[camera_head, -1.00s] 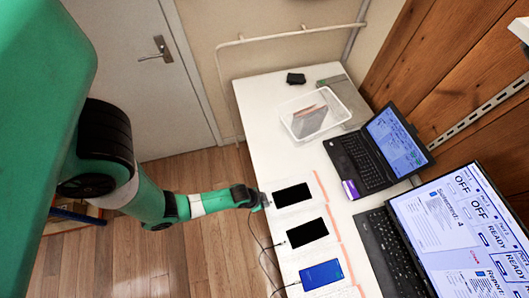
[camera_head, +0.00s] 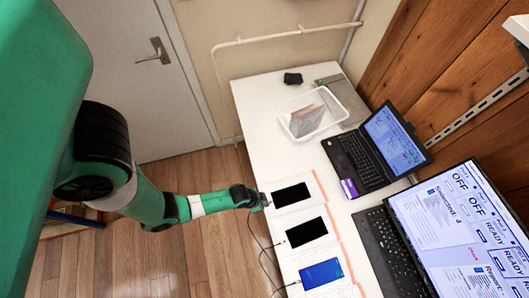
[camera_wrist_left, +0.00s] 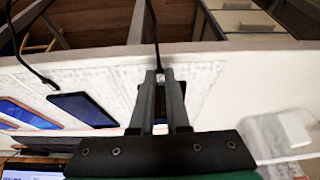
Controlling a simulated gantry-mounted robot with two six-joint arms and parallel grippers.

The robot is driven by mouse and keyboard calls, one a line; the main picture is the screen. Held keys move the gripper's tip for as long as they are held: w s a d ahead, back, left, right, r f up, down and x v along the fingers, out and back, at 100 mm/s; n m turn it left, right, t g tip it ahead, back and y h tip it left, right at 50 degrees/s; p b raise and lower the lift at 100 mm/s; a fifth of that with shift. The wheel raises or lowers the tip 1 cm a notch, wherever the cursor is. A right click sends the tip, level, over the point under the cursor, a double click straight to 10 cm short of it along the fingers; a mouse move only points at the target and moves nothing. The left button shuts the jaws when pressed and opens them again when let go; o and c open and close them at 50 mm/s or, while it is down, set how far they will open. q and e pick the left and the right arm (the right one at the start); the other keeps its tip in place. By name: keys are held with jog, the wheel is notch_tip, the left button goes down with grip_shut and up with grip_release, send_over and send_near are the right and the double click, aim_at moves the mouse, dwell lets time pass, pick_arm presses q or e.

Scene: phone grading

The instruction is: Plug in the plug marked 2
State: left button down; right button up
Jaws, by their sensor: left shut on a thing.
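My left gripper (camera_head: 264,200) is at the table's left edge, at the near end of the farthest dark phone (camera_head: 291,195). In the left wrist view the fingers (camera_wrist_left: 162,80) are shut on a small plug (camera_wrist_left: 160,74) with a black cable running up from it. The phone lies mostly hidden beneath the fingers there, so I cannot tell whether the plug is in its port. A second dark phone (camera_head: 306,232) and a blue-lit phone (camera_head: 321,273) lie nearer, each with a cable at its end. I cannot read any number on the plugs.
A clear bin (camera_head: 342,108) with flat items and a small black object (camera_head: 293,78) are at the far end. The table (camera_head: 262,115) is bare at its far left.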

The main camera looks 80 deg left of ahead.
dwell(0.6)
pick_arm(q)
jog(key=c, duration=0.8)
grip_release()
jog(key=shift+r, duration=0.1)
jog(key=p+v, duration=0.2)
jog(key=w+p+v, duration=0.1)
jog(key=p+v, duration=0.2)
jog(key=shift+a+r, duration=0.1)
jog(key=shift+r, duration=0.1)
jog(key=shift+f, duration=0.1)
